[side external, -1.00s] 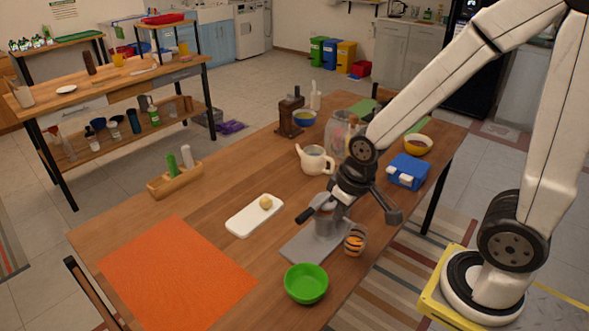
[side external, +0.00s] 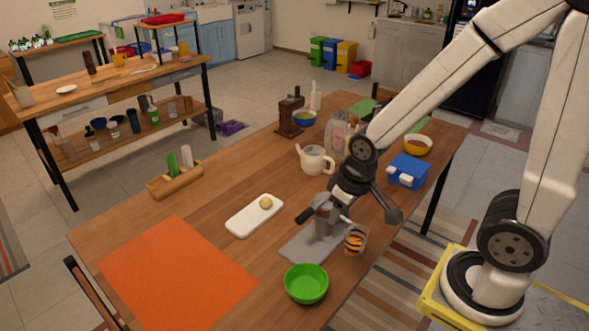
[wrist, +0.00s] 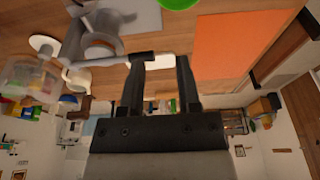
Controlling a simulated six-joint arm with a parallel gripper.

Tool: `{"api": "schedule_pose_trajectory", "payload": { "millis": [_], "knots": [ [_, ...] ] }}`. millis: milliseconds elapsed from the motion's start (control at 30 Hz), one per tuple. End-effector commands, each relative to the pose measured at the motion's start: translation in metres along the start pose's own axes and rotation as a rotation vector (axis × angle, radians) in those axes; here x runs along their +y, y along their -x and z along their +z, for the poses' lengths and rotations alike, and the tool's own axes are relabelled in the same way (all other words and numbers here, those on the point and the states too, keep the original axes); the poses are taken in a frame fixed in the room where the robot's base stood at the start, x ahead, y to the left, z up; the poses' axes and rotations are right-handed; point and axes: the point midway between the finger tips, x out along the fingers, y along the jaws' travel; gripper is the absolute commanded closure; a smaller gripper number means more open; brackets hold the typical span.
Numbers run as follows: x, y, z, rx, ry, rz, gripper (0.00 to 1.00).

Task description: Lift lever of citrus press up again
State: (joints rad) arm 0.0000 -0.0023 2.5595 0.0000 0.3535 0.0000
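The citrus press (side external: 302,248) stands on the table with a flat grey base and a grey body. Its lever ends in a black handle (side external: 305,215) that points left, low and near the height of the press body in the side view. The press (wrist: 92,42) and the handle (wrist: 141,56) also show in the wrist view. My gripper (wrist: 160,62) is open, its two dark fingers apart. The handle's end overlaps the left fingertip in the wrist view; I cannot tell whether they touch. In the side view my wrist hides part of the press and the fingers are hard to make out.
A glass with orange pieces (side external: 355,240) stands right of the press. A green bowl (side external: 306,284) is in front. An orange mat (side external: 175,270) lies front left.

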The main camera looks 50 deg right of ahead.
Motion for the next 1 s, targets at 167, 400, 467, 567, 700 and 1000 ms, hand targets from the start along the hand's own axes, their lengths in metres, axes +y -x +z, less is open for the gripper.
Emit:
{"api": "schedule_pose_trajectory", "payload": {
  "millis": [167, 400, 467, 567, 700, 1000],
  "knots": [
    [0.0, 0.008, -0.003, 0.005, 0.0, 0.0, 0.23],
    [0.0, 0.028, -0.007, 0.004, 0.0, 0.0, 0.23],
    [0.0, 0.032, -0.008, 0.003, 0.0, 0.0, 0.23],
    [0.0, 0.04, -0.01, 0.003, 0.0, 0.0, 0.23],
    [0.0, 0.05, -0.012, 0.004, 0.0, 0.0, 0.23],
    [-0.001, 0.041, -0.011, -0.106, 0.125, 0.039, 0.23]
  ]
}}
